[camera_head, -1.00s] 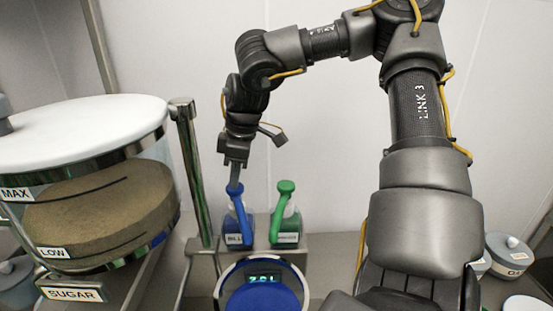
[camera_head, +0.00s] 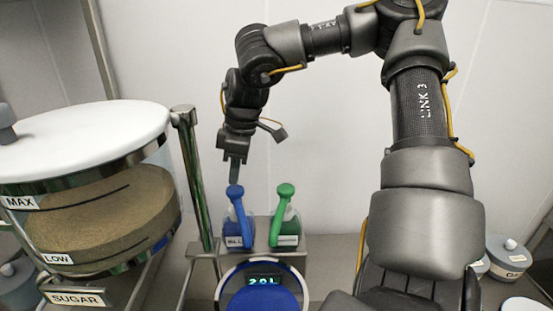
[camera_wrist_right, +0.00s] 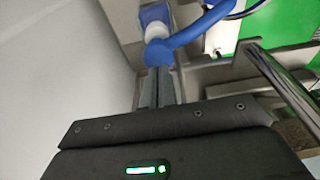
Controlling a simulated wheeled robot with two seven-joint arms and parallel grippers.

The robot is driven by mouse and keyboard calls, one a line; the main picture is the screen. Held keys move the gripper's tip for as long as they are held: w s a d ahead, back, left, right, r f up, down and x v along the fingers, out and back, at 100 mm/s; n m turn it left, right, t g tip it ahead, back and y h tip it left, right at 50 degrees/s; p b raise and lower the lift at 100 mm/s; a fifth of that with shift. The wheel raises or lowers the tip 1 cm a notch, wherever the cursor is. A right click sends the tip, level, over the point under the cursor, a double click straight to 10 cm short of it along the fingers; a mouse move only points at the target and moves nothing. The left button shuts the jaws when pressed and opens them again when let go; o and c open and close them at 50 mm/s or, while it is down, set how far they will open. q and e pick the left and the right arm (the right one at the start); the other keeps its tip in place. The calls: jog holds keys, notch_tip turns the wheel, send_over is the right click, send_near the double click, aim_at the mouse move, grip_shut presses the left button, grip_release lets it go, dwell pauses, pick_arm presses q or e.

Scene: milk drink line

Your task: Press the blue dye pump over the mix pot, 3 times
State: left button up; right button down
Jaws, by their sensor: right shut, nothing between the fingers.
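The blue dye pump (camera_head: 240,212) stands on the stand behind the pot, its blue head on top and its spout curving down towards the front. My right gripper (camera_head: 234,178) is shut and empty, pointing down right at the blue head. In the right wrist view the shut fingers (camera_wrist_right: 158,88) end at the rounded blue pump head (camera_wrist_right: 158,53); I cannot tell whether they touch it. The mix pot (camera_head: 222,291), with blue contents, is below and in front of the pump, partly cut off. My left gripper is not in view.
A green pump (camera_head: 285,207) stands close to the right of the blue one. A large sugar container (camera_head: 85,130) and a metal post (camera_head: 192,180) are at the left. A lit display (camera_head: 264,281) is at the pot. Grey-lidded jars (camera_head: 508,250) are at the right.

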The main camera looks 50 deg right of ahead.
jog(key=shift+w+a+p+v, duration=0.15)
jog(key=shift+p+v, duration=0.3)
jog(key=shift+v, duration=0.45)
jog(key=shift+w+a+p+v, duration=0.15)
jog(key=shift+p+v, duration=0.25)
jog(key=shift+v, duration=0.55)
jog(key=shift+w+a+p+v, duration=0.15)
jog(key=shift+p+v, duration=0.3)
jog(key=shift+v, duration=0.45)
